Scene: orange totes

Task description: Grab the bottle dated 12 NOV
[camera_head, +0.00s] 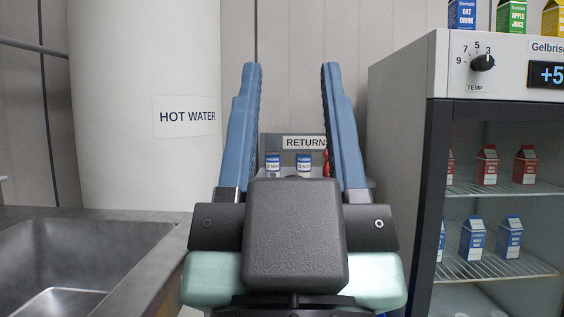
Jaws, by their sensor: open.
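My gripper (291,70) is open and empty, its two blue fingers pointing up and away in the middle of the view. Behind it, between the fingers, two small containers with blue-and-white labels show, a left one (272,163) and a right one (304,163). They may be bottles; their lower parts are hidden by my gripper. Any dates on them are too small to read, so I cannot tell which one is dated 12 NOV. A red thing (326,163) is partly hidden behind the right finger.
A RETURNS sign (305,142) is behind the containers. A glass-fronted fridge (436,70) at right holds red cartons (486,165) and blue cartons (473,240), with more cartons on top. A HOT WATER tank (140,60) and metal sink (150,232) stand at left.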

